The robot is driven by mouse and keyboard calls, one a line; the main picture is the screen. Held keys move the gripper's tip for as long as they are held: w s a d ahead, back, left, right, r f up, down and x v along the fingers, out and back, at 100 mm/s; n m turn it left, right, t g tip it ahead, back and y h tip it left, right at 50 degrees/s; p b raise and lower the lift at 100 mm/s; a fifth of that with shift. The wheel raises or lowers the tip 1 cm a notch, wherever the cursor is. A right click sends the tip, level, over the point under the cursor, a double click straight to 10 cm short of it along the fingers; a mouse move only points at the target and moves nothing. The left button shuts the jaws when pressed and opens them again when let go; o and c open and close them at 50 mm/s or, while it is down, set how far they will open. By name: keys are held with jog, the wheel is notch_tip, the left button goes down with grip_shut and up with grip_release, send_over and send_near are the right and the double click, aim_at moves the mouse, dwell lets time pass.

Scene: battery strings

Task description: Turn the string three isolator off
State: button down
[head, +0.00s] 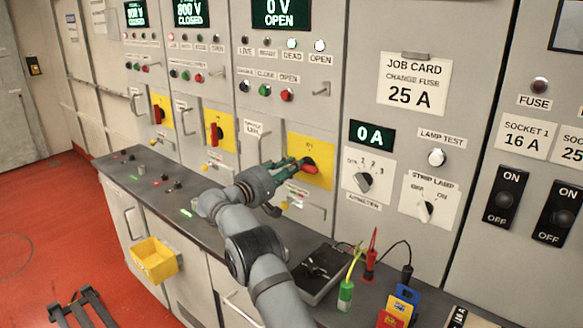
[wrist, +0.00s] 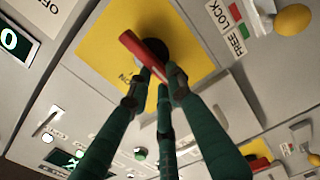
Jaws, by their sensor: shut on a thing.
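The isolator held by my gripper has a red handle (head: 312,169) on a yellow plate (head: 322,152), on the panel under the display reading 0 V OPEN (head: 280,13). The handle looks near sideways there, unlike the upright handles to its left. My gripper (head: 303,165) is shut on this handle. In the wrist view the red handle (wrist: 143,48) lies diagonally across a dark round hub, with the green fingertips (wrist: 158,80) at its lower end. Part of an "ON" mark shows on the yellow plate (wrist: 104,48). The string number is not legible.
Two more red-handled isolators (head: 214,135) (head: 157,113) stand to the left, under displays reading CLOSED. The counter holds a black tray (head: 322,272), test leads and coloured tags (head: 402,303). A yellow bin (head: 154,260) hangs on the counter's front. A FREE/LOCK latch (wrist: 228,25) sits beside the plate.

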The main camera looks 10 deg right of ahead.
jog(key=c, duration=1.6)
grip_release()
jog(key=shift+o, duration=0.2)
jog(key=shift+a, duration=0.1)
jog(key=v, duration=1.2)
jog(key=x, duration=1.2)
